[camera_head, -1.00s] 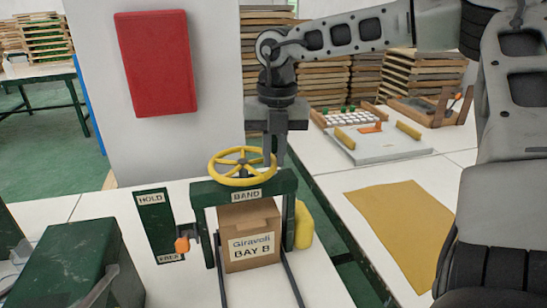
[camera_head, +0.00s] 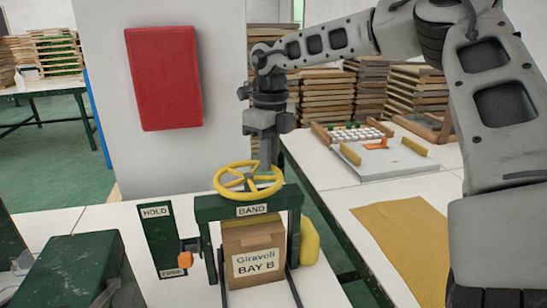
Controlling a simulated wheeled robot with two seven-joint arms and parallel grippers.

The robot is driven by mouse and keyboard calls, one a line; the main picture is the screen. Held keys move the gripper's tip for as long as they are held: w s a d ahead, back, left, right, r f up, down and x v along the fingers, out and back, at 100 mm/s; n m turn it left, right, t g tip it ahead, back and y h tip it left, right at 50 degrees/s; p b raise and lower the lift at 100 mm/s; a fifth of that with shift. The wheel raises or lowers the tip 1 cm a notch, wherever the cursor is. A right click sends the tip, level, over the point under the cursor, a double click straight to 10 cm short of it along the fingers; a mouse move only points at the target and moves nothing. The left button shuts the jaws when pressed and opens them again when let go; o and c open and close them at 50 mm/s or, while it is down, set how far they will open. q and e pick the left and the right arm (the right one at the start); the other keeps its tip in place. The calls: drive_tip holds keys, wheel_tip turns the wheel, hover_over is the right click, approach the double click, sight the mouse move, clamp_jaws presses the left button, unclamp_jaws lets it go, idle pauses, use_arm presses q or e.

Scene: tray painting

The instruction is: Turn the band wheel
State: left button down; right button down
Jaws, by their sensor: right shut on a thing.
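The yellow band wheel (camera_head: 248,191) lies flat on top of the green frame labelled BAND (camera_head: 207,208). My right gripper (camera_head: 267,168) comes down from above and is shut on the far right part of the wheel's rim. Its fingertips partly hide that stretch of rim. A brown cardboard box (camera_head: 252,240) labelled "Giravoli BAY B" stands under the frame, between its two posts. My left gripper is not in view.
A green plate marked HOLD (camera_head: 157,238) with an orange-knobbed lever (camera_head: 186,259) is left of the frame. A yellow thing (camera_head: 310,242) sits behind its right post. A green machine (camera_head: 75,270) fills the lower left. A yellow sheet (camera_head: 405,240) lies at right.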

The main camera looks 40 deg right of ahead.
drive_tip(key=shift+w+n, duration=0.5)
drive_tip(key=shift+n, duration=0.4)
drive_tip(key=shift+a, duration=0.1)
drive_tip(key=c, duration=1.5)
unclamp_jaws()
drive_tip(key=shift+o, duration=0.2)
wheel_tip(320, 180, up, 16)
drive_tip(key=p, duration=0.1)
drive_tip(key=shift+d, duration=0.3)
